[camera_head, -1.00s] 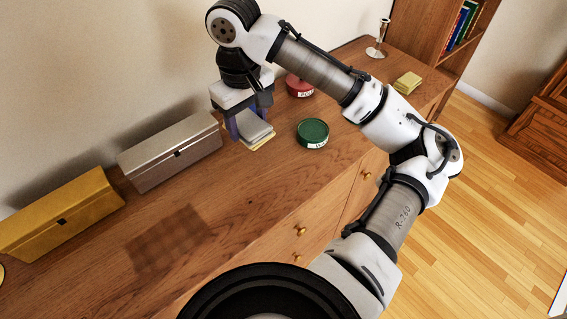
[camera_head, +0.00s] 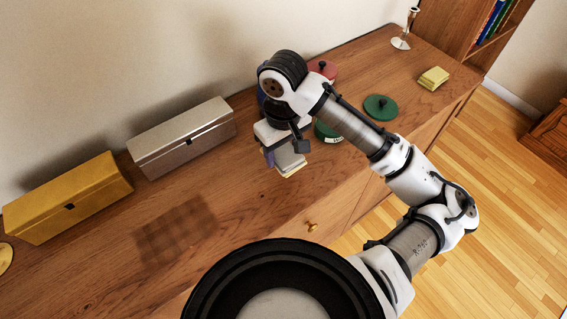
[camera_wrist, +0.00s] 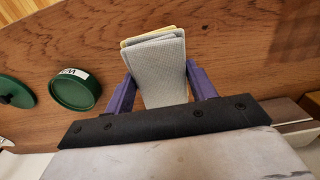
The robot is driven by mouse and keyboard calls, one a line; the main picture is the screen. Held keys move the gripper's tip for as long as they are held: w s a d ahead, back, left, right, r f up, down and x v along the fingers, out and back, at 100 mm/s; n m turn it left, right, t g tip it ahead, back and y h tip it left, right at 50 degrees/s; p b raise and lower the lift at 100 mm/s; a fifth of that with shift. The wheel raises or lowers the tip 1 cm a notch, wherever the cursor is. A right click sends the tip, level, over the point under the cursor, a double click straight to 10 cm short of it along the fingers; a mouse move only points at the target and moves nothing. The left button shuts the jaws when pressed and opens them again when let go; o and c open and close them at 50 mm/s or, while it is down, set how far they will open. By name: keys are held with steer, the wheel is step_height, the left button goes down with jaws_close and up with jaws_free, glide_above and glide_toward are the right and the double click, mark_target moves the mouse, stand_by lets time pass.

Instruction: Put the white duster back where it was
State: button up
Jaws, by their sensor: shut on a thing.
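The white duster (camera_head: 290,157), pale grey-white and folded, is between the fingers of my gripper (camera_head: 283,154). In the wrist view the duster (camera_wrist: 158,72) fills the gap between the two purple fingers of my gripper (camera_wrist: 160,80), which is shut on it. A thin yellow layer (camera_wrist: 150,36) shows along the duster's far edge; I cannot tell if it is a separate cloth. The duster is over the wooden top of the cabinet (camera_head: 235,190); whether it touches the wood is unclear. A folded yellow stack (camera_head: 433,78) lies at the far right.
A green tin (camera_head: 328,132) stands close beside my gripper, its green lid (camera_head: 380,107) apart from it. A red tin (camera_head: 323,68) is behind my arm. A silver box (camera_head: 182,137) and a yellow box (camera_head: 68,197) line the wall. A candlestick (camera_head: 405,30) stands far back.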

mark_target(283, 150)
steer(key=shift+f, duration=3.2)
steer(key=shift+f, duration=0.2)
steer(key=o, duration=1)
steer(key=shift+r, duration=0.15)
step_height(283, 150, up, 12)
steer(key=shift+r, duration=0.1)
